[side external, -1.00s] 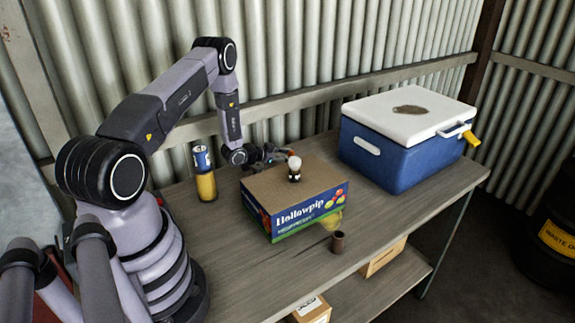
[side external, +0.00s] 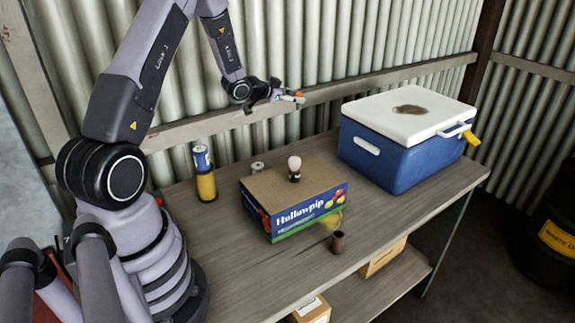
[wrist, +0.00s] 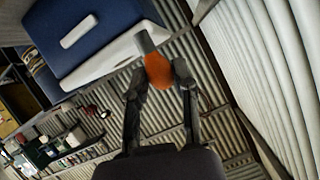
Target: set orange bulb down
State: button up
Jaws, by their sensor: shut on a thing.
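My gripper (side external: 288,97) is shut on the orange bulb (wrist: 158,71), whose grey base (wrist: 145,42) points away from the fingers in the wrist view. In the side view the bulb is a small orange patch (side external: 299,96) at the fingertips, high above the bench and behind the box. A white bulb (side external: 294,162) stands upright in a dark holder on top of the Hollowpip box (side external: 292,212).
A blue cooler with a white lid (side external: 400,150) stands at the right. A can on a yellow cylinder (side external: 205,180) stands left of the box. The front bench is mostly clear.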

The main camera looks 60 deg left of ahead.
jog(key=w+d+r+n+g+y, duration=0.1)
jog(key=d+n+y, duration=0.2)
jog(key=d, duration=0.6)
jog(key=w+d+r+n+g+y, duration=0.1)
jog(key=w+d+n+y, duration=0.15)
jog(key=d, duration=0.65)
jog(key=s+d+f+n+g+y, duration=0.1)
jog(key=s+d+n+g+y, duration=0.1)
jog(key=s+d, duration=0.45)
jog(key=s+d+f+n+g+y, duration=0.1)
jog(key=s+d+n+g+y, duration=0.15)
jog(key=s, duration=0.65)
jog(key=s+d+f+n+g+y, duration=0.1)
jog(key=s+d+n+y, duration=0.15)
jog(key=s+d, duration=0.4)
jog(key=shift+h, duration=0.55)
jog(key=f, duration=0.5)
jog(key=s+a+f, duration=0.1)
jog(key=f, duration=0.4)
jog(key=s+a+f, duration=0.1)
jog(key=f, duration=0.5)
jog(key=shift+s, duration=0.1)
jog(key=shift+f, duration=2.15)
